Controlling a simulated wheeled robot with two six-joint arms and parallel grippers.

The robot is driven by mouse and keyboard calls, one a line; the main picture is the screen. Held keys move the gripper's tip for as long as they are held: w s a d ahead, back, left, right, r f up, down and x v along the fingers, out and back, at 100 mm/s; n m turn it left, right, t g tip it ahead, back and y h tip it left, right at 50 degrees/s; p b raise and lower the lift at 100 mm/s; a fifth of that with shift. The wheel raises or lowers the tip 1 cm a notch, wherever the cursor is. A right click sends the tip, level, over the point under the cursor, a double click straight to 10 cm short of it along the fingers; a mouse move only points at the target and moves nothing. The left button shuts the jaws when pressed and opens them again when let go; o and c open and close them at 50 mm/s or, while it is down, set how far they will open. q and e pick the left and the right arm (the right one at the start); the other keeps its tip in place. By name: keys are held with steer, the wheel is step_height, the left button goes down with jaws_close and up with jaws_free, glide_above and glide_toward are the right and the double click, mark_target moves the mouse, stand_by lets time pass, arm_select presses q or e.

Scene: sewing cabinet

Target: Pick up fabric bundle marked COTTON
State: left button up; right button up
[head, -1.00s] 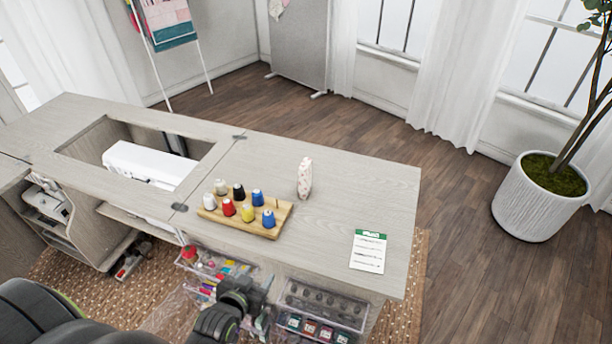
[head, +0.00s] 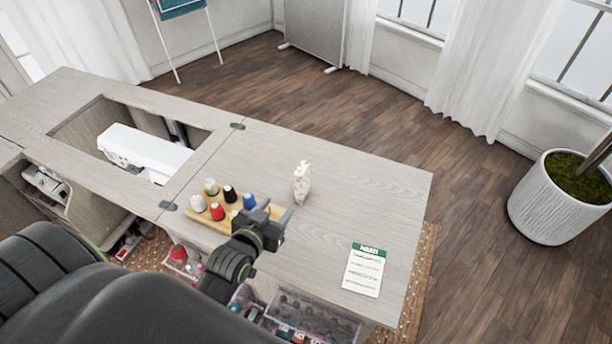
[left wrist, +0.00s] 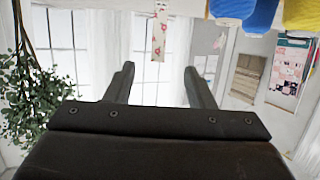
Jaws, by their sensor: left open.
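I see no bundle with a readable COTTON mark. A small upright pale item with a pink floral pattern (head: 302,183) stands on the cabinet top, and it also shows in the left wrist view (left wrist: 159,35). I cannot tell whether it is fabric, and no marking on it can be read. My left gripper (head: 279,218) is in front of the spool rack, left of and nearer than the floral item. In the left wrist view its two fingers (left wrist: 160,78) are apart with nothing between them. My right gripper is not in view.
The wooden spool rack (head: 182,204) holds several thread spools, partly hidden by my left arm. A green-headed card (head: 364,270) lies at the right front of the cabinet top (head: 375,205). A white sewing machine (head: 145,152) sits in the opening. Clear bins (head: 312,318) hang below the front edge.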

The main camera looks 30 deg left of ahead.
mark_target(297, 183)
arm_select(q)
steer(key=p+x, duration=0.1)
steer(key=x, duration=0.8)
steer(key=shift+w, duration=0.1)
steer(key=shift+w+f, duration=0.1)
steer(key=shift+w, duration=0.35)
steer(key=shift+w+p, duration=0.35)
steer(key=shift+w, duration=0.1)
steer(key=shift+r+p+x, duration=0.15)
steer(key=shift+p+x, duration=0.05)
steer(key=shift+x, duration=0.9)
steer(key=shift+r+p+x, duration=0.1)
steer(key=shift+p+x, duration=0.05)
steer(key=shift+x, duration=0.95)
steer(key=shift+w, duration=0.1)
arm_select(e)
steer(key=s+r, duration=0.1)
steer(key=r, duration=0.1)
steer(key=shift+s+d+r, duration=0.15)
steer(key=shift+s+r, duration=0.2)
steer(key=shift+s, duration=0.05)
arm_select(q)
steer(key=c, duration=1.1)
steer(key=shift+o, duration=0.2)
steer(key=shift+r, duration=0.1)
